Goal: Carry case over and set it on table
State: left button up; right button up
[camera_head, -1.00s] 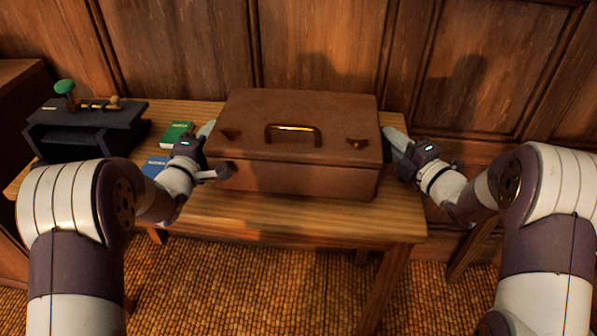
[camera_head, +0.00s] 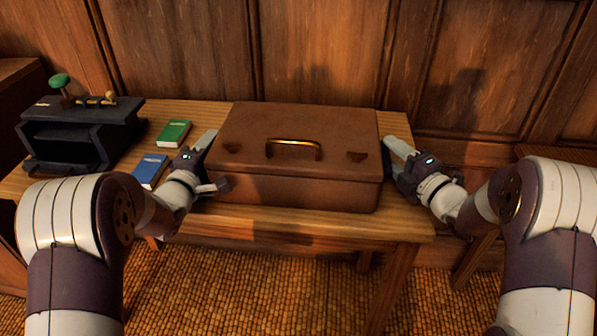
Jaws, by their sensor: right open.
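The brown leather case (camera_head: 296,142) sits on the wooden table (camera_head: 398,222), lying flat with its handle (camera_head: 293,148) on top. My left gripper (camera_head: 211,164) is at the case's left side, its fingers spread apart, one along the side and one near the front left corner. My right gripper (camera_head: 394,160) is at the case's right side, open, with a pale finger beside the upper right edge. I cannot tell whether either gripper touches the case. Nothing shows between the fingers of either one.
A green book (camera_head: 173,133) and a blue book (camera_head: 150,170) lie on the table left of the case. A dark desk organizer (camera_head: 85,128) with a green-topped item stands at the far left. A panelled wood wall (camera_head: 310,50) is close behind.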

pick_arm(q)
jog(key=v, duration=1.1)
jog(key=shift+s+a, duration=0.1)
jog(key=shift+s, duration=0.3)
pick_arm(e)
jog(key=v, duration=1.2)
jog(key=shift+s, duration=0.1)
pick_arm(q)
jog(key=shift+f, duration=0.1)
pick_arm(e)
jog(key=shift+f, duration=0.1)
